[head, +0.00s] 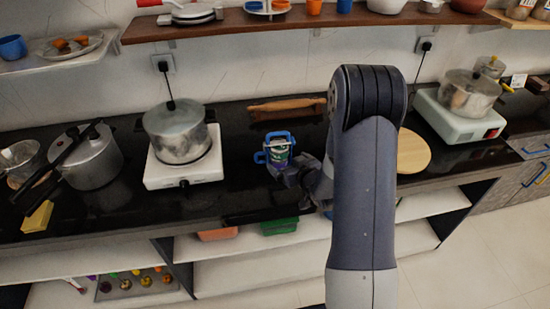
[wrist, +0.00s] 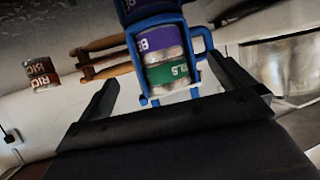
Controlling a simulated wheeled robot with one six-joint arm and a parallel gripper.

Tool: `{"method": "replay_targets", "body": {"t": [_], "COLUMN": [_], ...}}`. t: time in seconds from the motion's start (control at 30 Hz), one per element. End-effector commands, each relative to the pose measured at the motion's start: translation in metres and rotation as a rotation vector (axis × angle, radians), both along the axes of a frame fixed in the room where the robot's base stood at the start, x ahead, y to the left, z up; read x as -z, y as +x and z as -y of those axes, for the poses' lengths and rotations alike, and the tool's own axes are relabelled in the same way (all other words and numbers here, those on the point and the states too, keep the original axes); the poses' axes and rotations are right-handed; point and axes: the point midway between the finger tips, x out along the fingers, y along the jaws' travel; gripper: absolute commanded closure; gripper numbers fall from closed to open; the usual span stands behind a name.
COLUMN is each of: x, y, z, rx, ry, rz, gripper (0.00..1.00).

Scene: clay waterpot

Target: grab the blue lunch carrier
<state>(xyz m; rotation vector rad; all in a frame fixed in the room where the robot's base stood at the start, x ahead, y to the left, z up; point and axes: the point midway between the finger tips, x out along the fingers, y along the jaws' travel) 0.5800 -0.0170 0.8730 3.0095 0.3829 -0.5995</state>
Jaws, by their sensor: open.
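The blue lunch carrier (head: 279,150) stands on the black counter, right of the white stove. It has a blue frame and handle around stacked tins. In the wrist view the carrier (wrist: 166,73) shows a purple and a green label and appears upside down. My gripper (head: 288,172) is at the carrier's near right side, partly hidden behind my arm. In the wrist view my gripper (wrist: 163,70) is open, with one finger on each side of the carrier's tins. I cannot tell whether either finger touches the frame.
A pot (head: 176,131) sits on the white stove (head: 184,176) to the left. A rolling pin (head: 287,108) lies behind the carrier. A round wooden board (head: 412,152) lies to the right. Shelves hang above, and green and orange bins sit below the counter.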

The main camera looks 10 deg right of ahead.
Motion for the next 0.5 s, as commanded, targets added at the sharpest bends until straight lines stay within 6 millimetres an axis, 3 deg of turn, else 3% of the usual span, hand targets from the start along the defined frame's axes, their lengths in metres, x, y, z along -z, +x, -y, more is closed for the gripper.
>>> {"method": "replay_targets", "body": {"t": [0.5], "x": [0.018], "y": [0.045], "z": [-0.015], "rx": [0.000], "ry": [0.000], "rz": [0.000], "gripper": [0.00]}}
